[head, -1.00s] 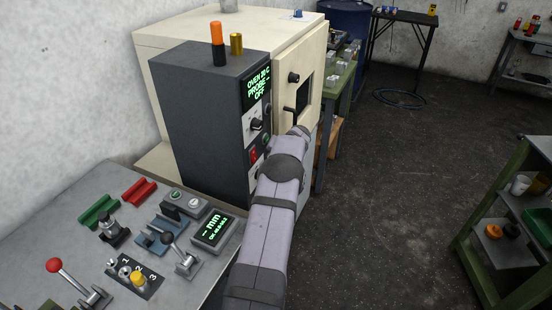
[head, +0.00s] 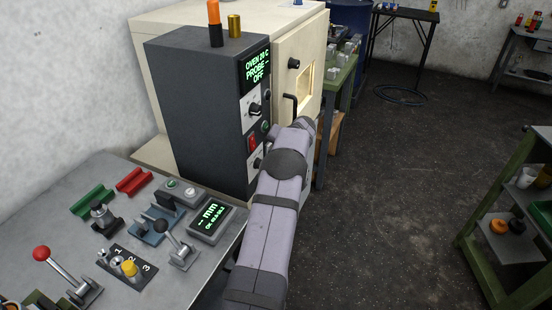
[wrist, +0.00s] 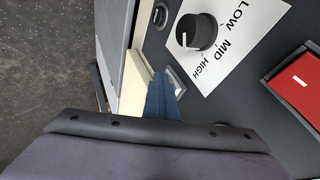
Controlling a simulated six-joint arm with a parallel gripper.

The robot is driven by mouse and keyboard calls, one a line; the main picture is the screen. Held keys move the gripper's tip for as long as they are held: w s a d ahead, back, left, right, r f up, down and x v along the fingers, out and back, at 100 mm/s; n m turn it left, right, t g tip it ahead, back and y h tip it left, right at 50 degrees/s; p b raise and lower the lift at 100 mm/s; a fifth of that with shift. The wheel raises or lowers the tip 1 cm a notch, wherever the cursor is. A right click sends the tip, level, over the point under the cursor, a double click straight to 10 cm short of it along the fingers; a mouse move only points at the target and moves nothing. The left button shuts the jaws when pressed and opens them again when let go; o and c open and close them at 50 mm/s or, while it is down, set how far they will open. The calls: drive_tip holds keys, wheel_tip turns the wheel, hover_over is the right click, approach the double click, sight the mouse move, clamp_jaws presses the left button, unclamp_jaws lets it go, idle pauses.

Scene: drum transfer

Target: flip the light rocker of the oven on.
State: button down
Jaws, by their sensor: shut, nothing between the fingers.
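The oven (head: 230,18) is a cream box with a dark grey control cabinet (head: 195,110) on its near side. Its door window (head: 304,82) glows warm yellow. In the wrist view my gripper (wrist: 163,82) shows as blue fingers, closed together and empty. The fingertips are at a small pale rocker-like part (wrist: 176,80) on the dark panel, partly hidden behind them; whether they touch it I cannot tell. A red rocker (wrist: 301,84) sits to the right, apart from the fingers; it also shows in the head view (head: 252,143). In the head view my arm hides the fingers.
A black LOW-MID-HIGH knob (wrist: 196,32) is close to the fingers. The oven display (head: 257,67) reads PROBE OFF. A grey bench (head: 50,220) with levers and blocks stands at left.

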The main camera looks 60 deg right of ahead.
drive_tip(key=shift+w+a+f+b, duration=0.1)
drive_tip(key=shift+f+b, duration=0.25)
drive_tip(key=shift+b, duration=0.25)
drive_tip(key=shift+r, duration=0.25)
drive_tip(key=shift+w+r+p, duration=0.1)
drive_tip(key=shift+r+p, duration=0.4)
drive_tip(key=shift+r, duration=0.35)
drive_tip(key=shift+d, duration=0.2)
drive_tip(key=s+a+r+b, duration=0.4)
drive_tip(key=s+r+b, duration=0.1)
drive_tip(key=s, duration=0.5)
drive_tip(key=shift+s+r, duration=0.3)
drive_tip(key=shift+s, duration=0.1)
